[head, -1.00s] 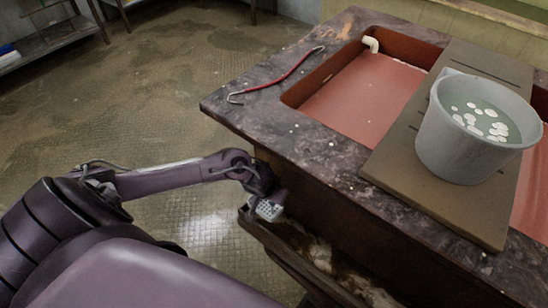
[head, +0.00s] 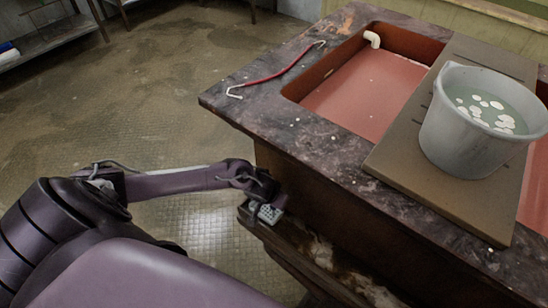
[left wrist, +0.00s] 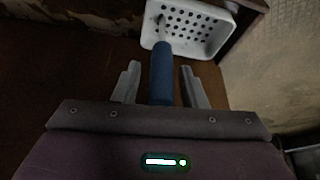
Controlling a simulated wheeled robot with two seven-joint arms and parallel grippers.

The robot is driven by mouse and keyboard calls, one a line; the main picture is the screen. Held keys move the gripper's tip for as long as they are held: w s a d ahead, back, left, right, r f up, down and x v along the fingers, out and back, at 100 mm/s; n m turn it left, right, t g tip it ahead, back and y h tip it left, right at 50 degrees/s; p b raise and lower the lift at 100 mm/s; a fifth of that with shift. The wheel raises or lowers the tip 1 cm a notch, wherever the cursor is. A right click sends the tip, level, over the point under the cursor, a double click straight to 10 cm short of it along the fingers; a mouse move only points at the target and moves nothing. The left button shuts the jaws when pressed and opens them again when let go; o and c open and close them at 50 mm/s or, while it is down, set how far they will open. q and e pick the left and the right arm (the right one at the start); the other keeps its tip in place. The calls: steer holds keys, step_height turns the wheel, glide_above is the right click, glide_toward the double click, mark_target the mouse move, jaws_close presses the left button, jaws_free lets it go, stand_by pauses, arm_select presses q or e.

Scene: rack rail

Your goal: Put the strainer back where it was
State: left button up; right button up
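The strainer has a white, perforated, tray-like head and a blue handle. In the left wrist view, its head (left wrist: 190,32) is at the top and its handle (left wrist: 161,75) runs down between the fingers of my left gripper (left wrist: 159,66). The fingers are open, with a visible gap on each side of the handle. In the head view, the strainer head (head: 269,213) shows small at the end of my left arm, by the corner of a low ledge below the counter. I cannot tell whether it rests on or hangs from anything. My right gripper is out of view.
A dark stone counter (head: 330,145) holds a red basin (head: 365,95). A board (head: 415,165) across it carries a grey bucket (head: 465,135) of water with white pieces. A red hooked rod (head: 280,72) lies on the counter. The low ledge (head: 320,260) runs along its side. Floor at left is clear.

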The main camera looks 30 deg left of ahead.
arm_select(q)
steer(key=shift+s+r, duration=0.15)
steer(key=shift+r, duration=0.3)
steer(key=p+v, duration=0.4)
steer(key=v, duration=0.7)
steer(key=shift+s+r, duration=0.1)
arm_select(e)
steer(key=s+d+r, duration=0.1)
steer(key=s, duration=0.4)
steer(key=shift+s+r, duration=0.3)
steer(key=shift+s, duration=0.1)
